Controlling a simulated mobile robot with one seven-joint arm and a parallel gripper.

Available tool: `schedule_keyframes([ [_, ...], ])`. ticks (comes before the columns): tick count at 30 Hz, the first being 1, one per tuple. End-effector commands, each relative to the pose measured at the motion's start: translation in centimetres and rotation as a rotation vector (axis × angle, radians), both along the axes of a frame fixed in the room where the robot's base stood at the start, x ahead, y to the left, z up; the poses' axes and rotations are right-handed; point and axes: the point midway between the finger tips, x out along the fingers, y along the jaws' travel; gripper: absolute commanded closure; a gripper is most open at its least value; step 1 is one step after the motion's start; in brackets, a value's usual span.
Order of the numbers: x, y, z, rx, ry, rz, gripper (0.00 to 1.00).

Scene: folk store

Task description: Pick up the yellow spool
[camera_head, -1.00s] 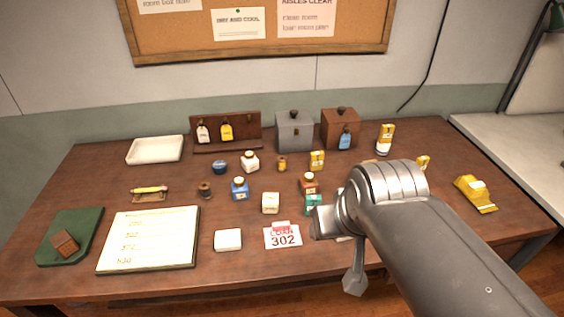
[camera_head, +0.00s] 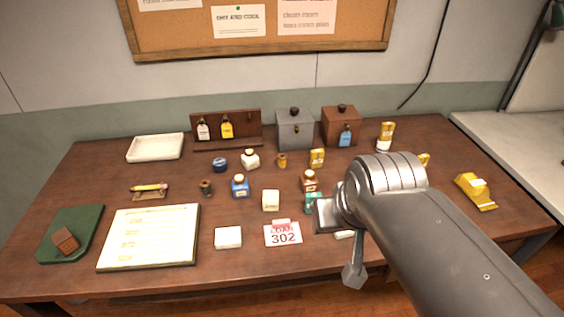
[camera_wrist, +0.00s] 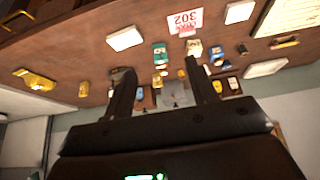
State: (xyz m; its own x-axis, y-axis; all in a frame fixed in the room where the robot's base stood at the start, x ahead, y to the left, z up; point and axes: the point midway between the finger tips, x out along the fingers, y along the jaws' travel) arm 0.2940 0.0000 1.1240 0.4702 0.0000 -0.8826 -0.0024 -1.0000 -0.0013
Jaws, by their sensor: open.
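The yellow spool (camera_head: 282,160) is small, amber-yellow with darker ends. It stands upright on the brown table (camera_head: 100,180) in the head view, in front of the grey box and left of a yellow packet. In the wrist view, a small yellow thing (camera_wrist: 181,73) between the fingers' lines of sight may be the spool, but it is too small to be sure. My gripper (camera_wrist: 163,80) is open and empty, its two dark fingers apart. In the head view it is over the table's front right part, nearer the front edge than the spool and apart from it.
Several bottles, boxes and packets crowd around the spool, including a white jar (camera_head: 250,160), a yellow packet (camera_head: 317,158) and a brown bottle (camera_head: 309,182). The grey box (camera_head: 294,130) and brown box (camera_head: 341,127) stand behind. A dark spool (camera_head: 206,188) is further left.

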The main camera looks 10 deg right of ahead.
Motion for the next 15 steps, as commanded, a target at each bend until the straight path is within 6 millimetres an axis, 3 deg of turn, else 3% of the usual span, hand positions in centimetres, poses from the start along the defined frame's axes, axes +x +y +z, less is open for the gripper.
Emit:
schedule_keyframes([
  [5,3.3,0.1,1.6,0.008,0.031,-0.014,0.47],
  [15,14.0,0.5,4.2,0.027,0.112,-0.067,0.47],
])
